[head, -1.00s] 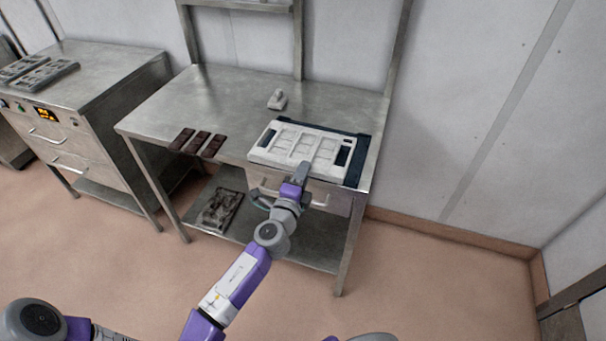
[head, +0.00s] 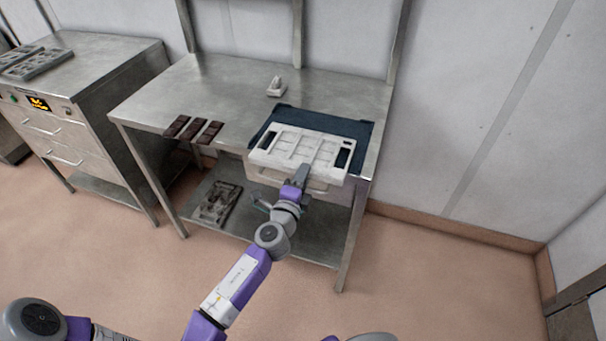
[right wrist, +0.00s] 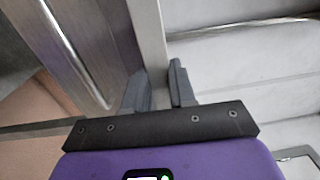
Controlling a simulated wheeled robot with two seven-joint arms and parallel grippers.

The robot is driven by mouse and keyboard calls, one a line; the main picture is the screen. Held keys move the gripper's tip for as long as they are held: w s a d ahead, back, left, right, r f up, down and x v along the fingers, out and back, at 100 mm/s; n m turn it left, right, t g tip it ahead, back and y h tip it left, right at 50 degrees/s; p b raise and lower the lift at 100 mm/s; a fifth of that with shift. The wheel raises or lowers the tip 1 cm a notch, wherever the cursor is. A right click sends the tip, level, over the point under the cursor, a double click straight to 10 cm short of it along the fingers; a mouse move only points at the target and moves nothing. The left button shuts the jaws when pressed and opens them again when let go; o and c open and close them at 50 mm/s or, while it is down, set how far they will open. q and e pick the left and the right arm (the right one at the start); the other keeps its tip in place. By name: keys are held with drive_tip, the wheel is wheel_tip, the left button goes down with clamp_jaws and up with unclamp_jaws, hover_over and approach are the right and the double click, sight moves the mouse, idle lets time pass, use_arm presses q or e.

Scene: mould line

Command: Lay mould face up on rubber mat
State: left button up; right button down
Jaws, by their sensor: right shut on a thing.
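The mould (head: 318,148) is a white rectangular plate with shallow rectangular panels and a dark slot at each end. My right gripper (head: 303,173) is shut on its front edge; the right wrist view shows the two fingers (right wrist: 158,88) closed on a pale rim. The panelled side faces up toward the head camera. The dark blue rubber mat (head: 355,128) lies on the steel table, showing behind and to the right of the mould. The mould covers the mat's front part; whether it touches the mat I cannot tell. My left gripper is not in view.
On the steel table (head: 225,90), several dark brown bars (head: 193,129) lie to the left and a small pale object (head: 276,87) stands behind the mat. A drawer hangs below the front edge. A grey moulded piece (head: 216,202) lies on the lower shelf.

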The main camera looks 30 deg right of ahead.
drive_tip(key=shift+f, duration=0.25)
idle(0.7)
drive_tip(key=c, duration=0.8)
unclamp_jaws()
drive_tip(key=shift+c, duration=0.2)
